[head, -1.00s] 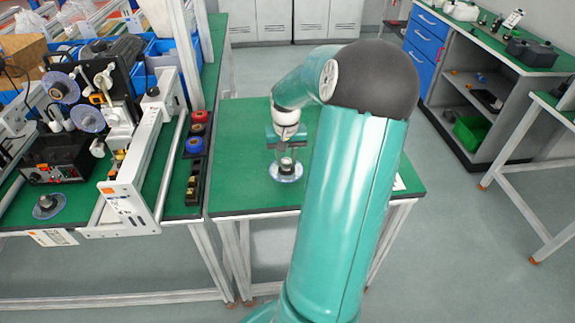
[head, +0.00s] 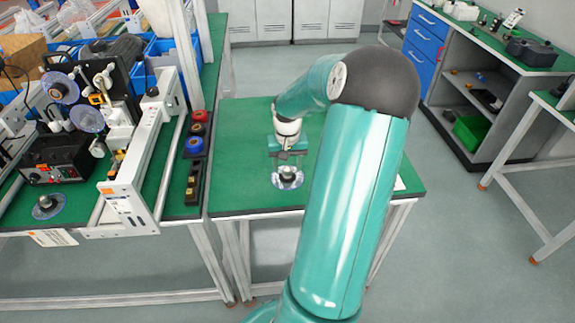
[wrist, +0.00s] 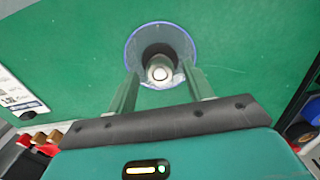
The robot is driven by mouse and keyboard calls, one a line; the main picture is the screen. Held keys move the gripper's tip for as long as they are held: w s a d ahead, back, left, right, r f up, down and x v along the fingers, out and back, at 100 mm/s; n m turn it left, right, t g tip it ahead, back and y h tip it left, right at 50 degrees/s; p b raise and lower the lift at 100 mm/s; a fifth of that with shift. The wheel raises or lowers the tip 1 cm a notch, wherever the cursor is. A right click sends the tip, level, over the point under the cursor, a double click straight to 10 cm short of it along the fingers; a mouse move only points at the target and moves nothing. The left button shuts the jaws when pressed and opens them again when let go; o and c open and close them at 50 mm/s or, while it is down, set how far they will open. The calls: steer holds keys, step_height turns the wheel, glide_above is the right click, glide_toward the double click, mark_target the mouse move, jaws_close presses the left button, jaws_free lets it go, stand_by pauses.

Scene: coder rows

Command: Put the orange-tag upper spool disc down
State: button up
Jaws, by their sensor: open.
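A clear spool disc (head: 290,186) with a dark hub lies flat on the green table (head: 240,180), near its front edge. In the wrist view the disc (wrist: 160,32) shows from above, its hub facing me with a bright round centre. No orange tag can be made out on it. My gripper (head: 287,165) is open just above the disc. In the wrist view its fingers (wrist: 160,80) are spread wide, one on each side of the hub, with gaps between them and the hub.
A spool machine (head: 125,195) with two upright discs stands on the left bench. Red and blue rings sit in a black rack (head: 194,165) beside the table's left edge. A white label sheet (wrist: 18,95) lies on the table.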

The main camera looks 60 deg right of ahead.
mark_target(287, 169)
step_height(287, 169, up, 12)
steer(key=w+a+r+n+h, duration=0.1)
steer(key=w+a+r+n, duration=0.2)
steer(key=a, duration=0.7)
steer(key=s+a+r+n+t, duration=0.2)
steer(key=a, duration=0.8)
steer(key=s+a+r+n+t, duration=0.1)
steer(key=s+a+r+n, duration=0.1)
steer(key=a, duration=0.8)
steer(key=s+a+r+n+t+y, duration=0.1)
steer(key=s+a+r+n+t, duration=0.1)
steer(key=a, duration=0.8)
steer(key=shift+s+a+n+t, duration=0.3)
steer(key=shift+s+a+n, duration=0.1)
steer(key=shift+s, duration=0.3)
